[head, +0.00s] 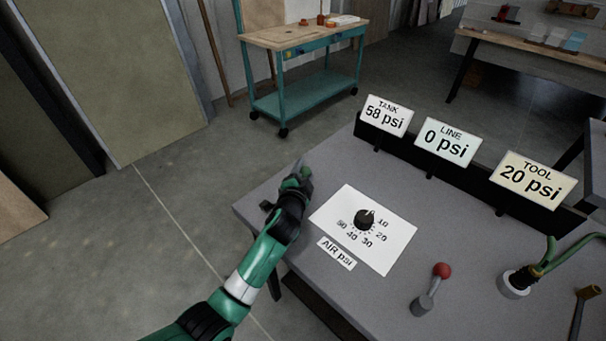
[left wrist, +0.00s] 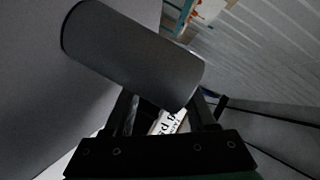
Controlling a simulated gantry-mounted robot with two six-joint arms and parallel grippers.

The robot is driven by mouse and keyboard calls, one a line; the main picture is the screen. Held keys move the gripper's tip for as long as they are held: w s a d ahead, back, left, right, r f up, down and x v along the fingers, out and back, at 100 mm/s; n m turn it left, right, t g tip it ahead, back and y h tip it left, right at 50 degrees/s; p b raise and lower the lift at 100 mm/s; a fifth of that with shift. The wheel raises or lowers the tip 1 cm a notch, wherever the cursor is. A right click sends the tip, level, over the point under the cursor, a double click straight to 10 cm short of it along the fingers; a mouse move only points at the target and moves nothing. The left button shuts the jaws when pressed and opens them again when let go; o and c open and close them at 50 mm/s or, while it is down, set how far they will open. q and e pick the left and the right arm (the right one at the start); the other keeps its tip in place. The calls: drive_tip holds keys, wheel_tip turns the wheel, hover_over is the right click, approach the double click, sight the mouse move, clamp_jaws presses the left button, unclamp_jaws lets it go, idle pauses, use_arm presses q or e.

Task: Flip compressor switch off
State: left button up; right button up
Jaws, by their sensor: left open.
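No part marked as a compressor switch can be made out in either view. My left gripper (head: 300,178) is over the far left edge of the grey bench (head: 285,222), left of the dial card, and its fingers are partly hidden by its own wrist. In the left wrist view, my left gripper (left wrist: 168,112) is open, with a dark grey cylinder (left wrist: 130,52) in front of the fingers. A white label (left wrist: 167,122) with partly hidden lettering shows between the fingers. I cannot tell whether the gripper touches anything. My right gripper is not in view.
A black knob (head: 365,219) on a white card (head: 388,245), a red-ball lever (head: 433,288) and a green hose (head: 545,262) are on the bench. Signs read TANK 58 psi (head: 387,115), LINE 0 psi (head: 447,141), TOOL 20 psi (head: 532,180). A teal cart (head: 307,100) stands behind.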

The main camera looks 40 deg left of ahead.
use_arm(q)
drive_tip(key=shift+s+d+r+p, duration=0.2)
drive_tip(key=shift+s+p, duration=0.1)
drive_tip(key=p+v, duration=0.4)
drive_tip(key=v, duration=0.6)
drive_tip(key=shift+p, duration=0.35)
drive_tip(key=shift+s+d, duration=0.2)
drive_tip(key=shift+s, duration=0.15)
drive_tip(key=shift+f, duration=0.1)
